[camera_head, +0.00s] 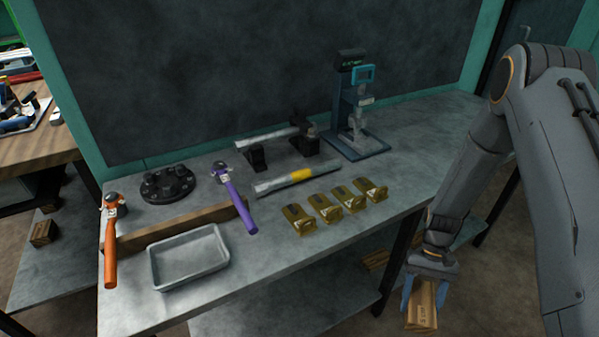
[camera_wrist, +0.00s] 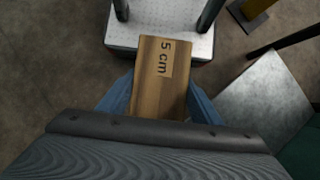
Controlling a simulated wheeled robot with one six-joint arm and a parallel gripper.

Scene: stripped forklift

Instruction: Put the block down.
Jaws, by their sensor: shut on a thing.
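My gripper (camera_head: 425,287) is at the lower right in the head view, off the front edge of the bench. Its blue fingers are shut on a wooden block (camera_head: 422,306), which hangs below the wrist in the air. In the wrist view the block (camera_wrist: 158,80) shows a "5 cm" label on its face. The blue fingers (camera_wrist: 160,100) press on its left and right sides.
The grey metal bench (camera_head: 290,255) holds a metal tray (camera_head: 190,258), a wooden beam (camera_head: 175,228), several brass brackets (camera_head: 325,208), a steel bar (camera_head: 275,183) and a blue press (camera_head: 357,115). In the wrist view a light patterned plate (camera_wrist: 160,18) lies below the block.

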